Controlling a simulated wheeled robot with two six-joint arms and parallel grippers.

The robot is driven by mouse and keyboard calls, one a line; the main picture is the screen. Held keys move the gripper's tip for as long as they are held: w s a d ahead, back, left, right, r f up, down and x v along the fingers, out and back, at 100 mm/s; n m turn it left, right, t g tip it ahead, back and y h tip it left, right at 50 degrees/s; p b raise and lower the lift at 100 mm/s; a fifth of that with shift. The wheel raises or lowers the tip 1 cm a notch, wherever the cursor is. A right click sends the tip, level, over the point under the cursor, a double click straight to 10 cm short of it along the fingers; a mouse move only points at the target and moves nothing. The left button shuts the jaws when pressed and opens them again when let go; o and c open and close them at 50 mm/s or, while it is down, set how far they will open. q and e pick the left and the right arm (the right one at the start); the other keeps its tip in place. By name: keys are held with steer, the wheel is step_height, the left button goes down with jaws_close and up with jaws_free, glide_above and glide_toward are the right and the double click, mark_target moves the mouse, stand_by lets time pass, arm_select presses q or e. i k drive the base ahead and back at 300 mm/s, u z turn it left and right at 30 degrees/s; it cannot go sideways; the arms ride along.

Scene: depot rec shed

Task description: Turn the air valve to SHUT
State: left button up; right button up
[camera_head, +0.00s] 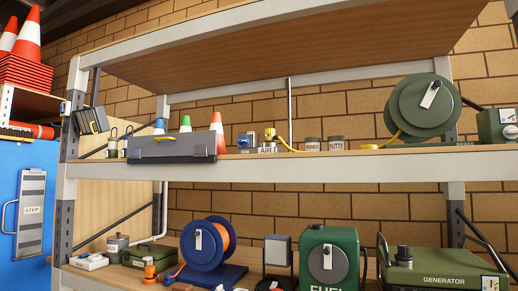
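The air valve (269,136) stands on the middle shelf board near its centre. It is a small brass-coloured fitting, with a white label reading AIR (267,150) in front of it. A yellow hose (285,145) runs from its right side, and a small blue and grey part (247,140) sits at its left. The handle is too small for me to tell which way it points. Neither of my grippers is in view.
Left of the valve, a grey toolbox (172,147) lies along the shelf front, with small cones behind. To the right are two small tins (313,144) and a green hose reel (423,107). The lower shelf holds a blue reel (205,243), a fuel can (328,256) and a generator (440,268).

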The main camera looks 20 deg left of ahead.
mark_target(244, 141)
steer(key=k, duration=0.65)
steer(key=u, duration=0.45)
steer(key=i, duration=1.1)
steer(key=u, duration=0.45)
